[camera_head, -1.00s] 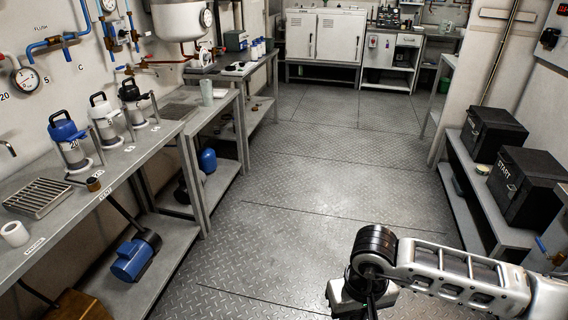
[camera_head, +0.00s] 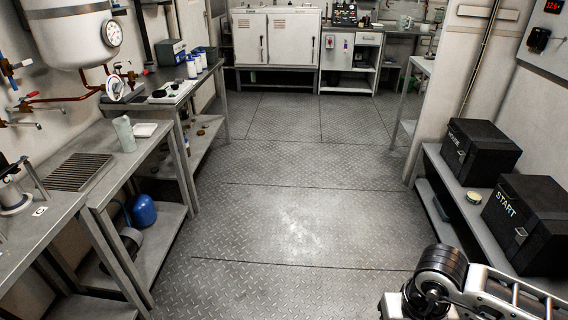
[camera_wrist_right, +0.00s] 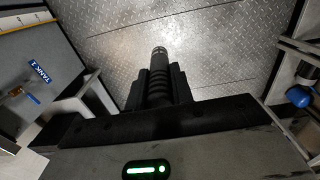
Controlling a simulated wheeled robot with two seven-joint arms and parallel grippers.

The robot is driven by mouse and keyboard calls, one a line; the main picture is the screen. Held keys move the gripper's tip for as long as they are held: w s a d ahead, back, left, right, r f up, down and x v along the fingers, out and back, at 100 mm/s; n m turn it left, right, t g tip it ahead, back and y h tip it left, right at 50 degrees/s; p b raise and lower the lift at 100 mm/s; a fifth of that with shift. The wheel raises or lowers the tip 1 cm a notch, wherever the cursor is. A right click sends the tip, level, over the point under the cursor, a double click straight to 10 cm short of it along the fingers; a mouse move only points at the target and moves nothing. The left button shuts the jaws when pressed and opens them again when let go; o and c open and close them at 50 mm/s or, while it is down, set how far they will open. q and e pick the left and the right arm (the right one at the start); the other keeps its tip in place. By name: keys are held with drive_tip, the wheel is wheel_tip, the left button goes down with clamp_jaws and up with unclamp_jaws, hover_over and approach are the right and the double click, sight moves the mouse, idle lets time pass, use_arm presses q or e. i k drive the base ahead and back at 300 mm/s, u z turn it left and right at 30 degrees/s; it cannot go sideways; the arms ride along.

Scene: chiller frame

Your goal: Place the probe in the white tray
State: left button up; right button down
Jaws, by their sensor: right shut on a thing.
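In the right wrist view my right gripper (camera_wrist_right: 157,88) is shut on the probe (camera_wrist_right: 159,62), a dark ribbed cylinder with a lighter metallic tip. The probe points away from the wrist, over the metal floor. Its rear part is hidden between the fingers. In the head view my right arm is at the lower right, with its fingers out of sight. A flat white tray (camera_head: 184,87) with small dark items lies on the farther left bench, well away from the arm. My left gripper is in neither view.
The left bench (camera_head: 50,212) carries a drain grate (camera_head: 80,171) and a pale cup (camera_head: 125,133). Black boxes (camera_head: 530,222) stand on the right shelf. White cabinets (camera_head: 277,38) close the far end. The floor (camera_head: 300,200) between is clear.

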sight(143, 131)
drive_tip(key=i, duration=2.2)
drive_tip(key=u, duration=1.5)
drive_tip(key=i, duration=1.15)
drive_tip(key=u, duration=1.1)
drive_tip(key=i, duration=0.25)
drive_tip(key=u, duration=0.25)
